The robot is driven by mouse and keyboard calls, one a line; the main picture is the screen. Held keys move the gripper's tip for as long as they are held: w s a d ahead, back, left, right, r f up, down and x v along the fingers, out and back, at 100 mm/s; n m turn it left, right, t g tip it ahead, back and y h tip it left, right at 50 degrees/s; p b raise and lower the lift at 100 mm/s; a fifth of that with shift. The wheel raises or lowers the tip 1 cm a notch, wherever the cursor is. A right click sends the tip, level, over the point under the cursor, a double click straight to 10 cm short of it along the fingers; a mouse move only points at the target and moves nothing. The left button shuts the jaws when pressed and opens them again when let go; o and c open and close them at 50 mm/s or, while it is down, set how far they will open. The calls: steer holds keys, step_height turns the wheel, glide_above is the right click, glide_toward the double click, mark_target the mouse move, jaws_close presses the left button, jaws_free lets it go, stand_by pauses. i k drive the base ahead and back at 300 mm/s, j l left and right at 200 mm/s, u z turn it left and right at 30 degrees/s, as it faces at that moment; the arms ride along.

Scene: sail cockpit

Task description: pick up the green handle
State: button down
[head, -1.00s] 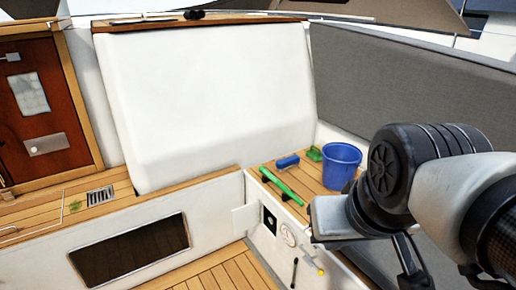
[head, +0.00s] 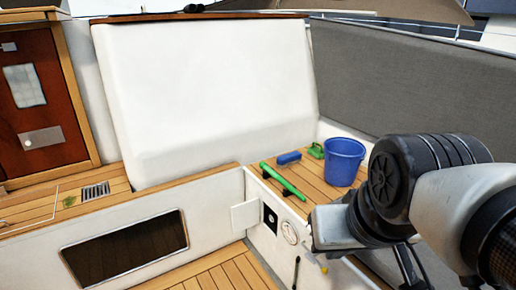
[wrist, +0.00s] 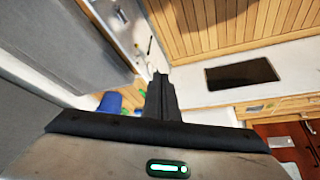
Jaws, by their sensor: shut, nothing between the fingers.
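The green handle (head: 283,182) is a long green bar with dark ends. In the head view it lies on the slatted wooden bench top (head: 318,187), left of the blue bucket. My gripper shows in the wrist view (wrist: 161,88) with its dark fingers together and nothing between them. A small green patch beside the bucket in the wrist view is too unclear to name.
A blue bucket (head: 343,162), a blue brush-like item (head: 289,158) and a small green item (head: 316,151) stand behind the handle. A tall white panel (head: 210,95) rises behind at left. A grey wall (head: 420,85) borders the right. The wooden floor (head: 215,273) is clear.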

mark_target(263, 166)
steer(key=z, duration=0.35)
steer(key=i+j+z, duration=0.25)
steer(key=j+z, duration=0.25)
steer(key=i+j+z, duration=0.25)
steer(key=j, duration=0.15)
steer(key=i+j, duration=0.1)
steer(key=j, duration=0.3)
steer(key=i+j+z, duration=0.1)
steer(key=j, duration=0.25)
steer(key=i+j, duration=0.1)
steer(key=j, duration=0.3)
steer(key=i+j, duration=0.1)
steer(key=j, duration=0.3)
steer(key=z, duration=0.05)
